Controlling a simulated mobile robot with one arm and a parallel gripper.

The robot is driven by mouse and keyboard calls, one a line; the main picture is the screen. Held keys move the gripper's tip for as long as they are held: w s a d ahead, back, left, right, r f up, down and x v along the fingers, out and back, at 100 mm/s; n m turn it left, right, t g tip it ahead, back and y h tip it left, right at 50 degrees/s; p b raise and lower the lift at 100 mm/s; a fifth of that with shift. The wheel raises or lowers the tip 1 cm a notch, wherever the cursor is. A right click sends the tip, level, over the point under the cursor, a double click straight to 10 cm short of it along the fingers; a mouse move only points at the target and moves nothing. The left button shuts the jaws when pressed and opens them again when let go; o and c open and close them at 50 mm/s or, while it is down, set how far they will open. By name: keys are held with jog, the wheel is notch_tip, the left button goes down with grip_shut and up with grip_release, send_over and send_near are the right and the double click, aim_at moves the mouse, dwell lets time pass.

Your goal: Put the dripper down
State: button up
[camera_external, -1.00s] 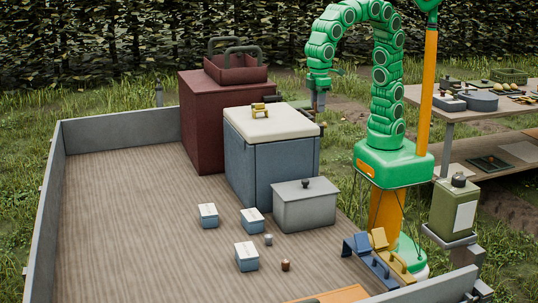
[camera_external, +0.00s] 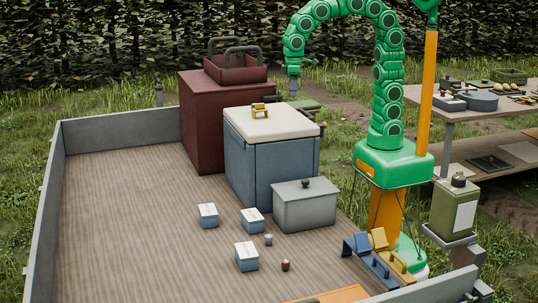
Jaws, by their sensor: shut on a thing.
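My green arm arches over to the left, and my gripper (camera_external: 293,74) points down behind the blue cooler, to the right of the red-brown box. It is shut on a small grey thing (camera_external: 293,90), which appears to be the dripper. The thing hangs upright just below the jaws, and its details are too small to make out. It is in front of or above an olive-green surface (camera_external: 308,104) that is partly hidden by the cooler. I cannot tell whether it touches that surface.
The cooler (camera_external: 272,165) has a cream lid with a small yellow item (camera_external: 259,110). The red-brown box (camera_external: 201,125) carries a handled tote (camera_external: 235,69). A grey lidded box (camera_external: 305,208) and several small blue boxes stand on the wooden bed (camera_external: 130,220), whose left part is clear.

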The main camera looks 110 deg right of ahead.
jog(key=s+d+m, duration=0.2)
jog(key=s+d, duration=0.1)
jog(key=d, duration=0.4)
jog(key=s+d+m, duration=0.2)
jog(key=s+d, duration=0.1)
jog(key=d, duration=0.4)
send_over(293, 117)
notch_tip(293, 117, down, 4)
jog(key=shift+d+f, duration=0.2)
jog(key=shift+f, duration=4.4)
jog(key=shift+f, duration=0.15)
jog(key=o, duration=1)
